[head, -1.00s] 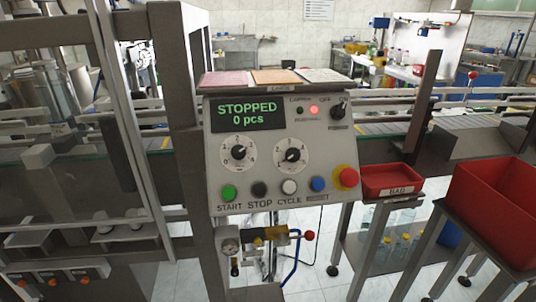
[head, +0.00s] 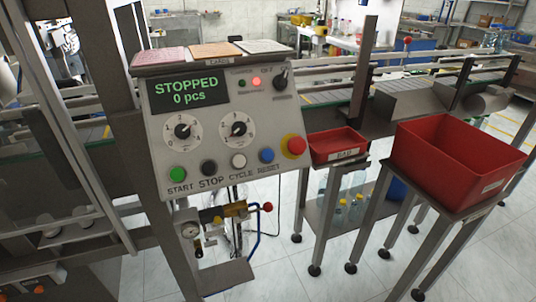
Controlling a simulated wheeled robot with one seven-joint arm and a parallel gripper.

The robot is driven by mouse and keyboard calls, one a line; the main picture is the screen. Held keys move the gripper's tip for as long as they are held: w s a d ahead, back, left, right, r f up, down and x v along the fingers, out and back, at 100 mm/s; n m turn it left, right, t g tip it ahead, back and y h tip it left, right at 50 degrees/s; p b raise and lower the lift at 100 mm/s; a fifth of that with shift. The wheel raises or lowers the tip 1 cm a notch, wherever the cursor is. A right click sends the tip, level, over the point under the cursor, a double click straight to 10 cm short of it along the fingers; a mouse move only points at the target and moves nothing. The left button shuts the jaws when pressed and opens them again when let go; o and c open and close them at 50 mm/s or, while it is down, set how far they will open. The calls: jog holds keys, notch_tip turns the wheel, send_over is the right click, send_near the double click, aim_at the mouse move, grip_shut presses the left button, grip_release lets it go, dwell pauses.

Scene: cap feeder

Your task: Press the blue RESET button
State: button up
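The blue RESET button (head: 267,155) sits on the lower right of the grey control panel (head: 215,160), above the RESET label. A white CYCLE button (head: 238,160), a dark STOP button (head: 208,167) and a green START button (head: 177,174) are in the same row to its left. A red emergency button with a yellow collar (head: 294,146) is close to its right. The display (head: 187,93) reads STOPPED, 0 pcs, and a red lamp (head: 256,82) is lit. My gripper is not in view.
A red BAD tray (head: 337,146) on a stand and a larger red bin (head: 458,160) stand right of the panel. A valve assembly with a gauge (head: 190,231) and a red-knobbed lever (head: 267,207) are below it. A conveyor runs behind. White floor shows at the lower right.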

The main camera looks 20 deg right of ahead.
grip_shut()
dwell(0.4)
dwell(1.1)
